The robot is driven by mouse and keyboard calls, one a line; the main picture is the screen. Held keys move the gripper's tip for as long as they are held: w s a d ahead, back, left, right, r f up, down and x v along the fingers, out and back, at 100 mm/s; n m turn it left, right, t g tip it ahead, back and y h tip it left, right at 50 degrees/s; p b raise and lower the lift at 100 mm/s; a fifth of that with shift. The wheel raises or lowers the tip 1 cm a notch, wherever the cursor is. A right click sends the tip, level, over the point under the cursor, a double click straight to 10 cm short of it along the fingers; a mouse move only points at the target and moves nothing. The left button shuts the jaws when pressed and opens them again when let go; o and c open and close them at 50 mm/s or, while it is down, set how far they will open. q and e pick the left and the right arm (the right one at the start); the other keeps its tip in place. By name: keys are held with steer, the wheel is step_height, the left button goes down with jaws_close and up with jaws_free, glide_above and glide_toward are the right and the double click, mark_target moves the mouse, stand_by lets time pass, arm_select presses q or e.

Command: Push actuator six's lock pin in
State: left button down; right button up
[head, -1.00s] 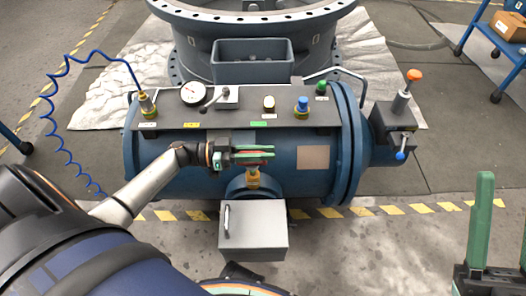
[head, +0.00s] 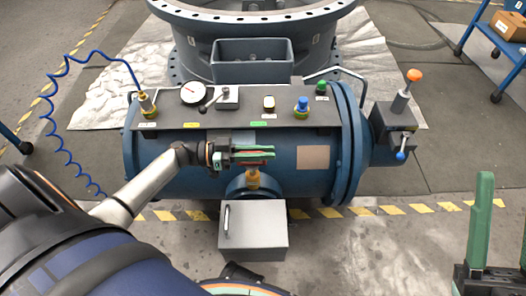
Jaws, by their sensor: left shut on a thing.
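The actuator is a blue horizontal cylinder (head: 275,182) with a dark panel (head: 225,118) along its top. I cannot read a number on it or tell for certain which fitting is the lock pin. My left gripper (head: 262,154) is in front of the cylinder, its green fingers pointing right. It is shut on the top of a yellow-orange fitting (head: 253,180), whose lower part shows below the fingers. The fingers hide the grip itself. My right gripper (head: 502,210) is at the lower right, open, empty and partly cut off, away from the cylinder.
A grey box (head: 253,232) is below the fitting. The panel carries a gauge (head: 192,93), a blue knob (head: 302,106) and a green knob (head: 321,88). At the right end are an orange-topped lever (head: 414,76) and a blue-ended handle (head: 400,155).

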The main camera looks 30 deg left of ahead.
mark_target(263, 163)
arm_select(q)
steer(key=shift+s+d+f, duration=0.1)
steer(key=shift+s+d, duration=0.05)
step_height(263, 163, down, 4)
steer(key=shift+f+b, duration=0.15)
steer(key=shift+b, duration=0.9)
steer(key=shift+s, duration=0.1)
steer(key=c, duration=1)
jaws_free()
steer(key=shift+o, duration=0.6)
steer(key=shift+a+r, duration=0.2)
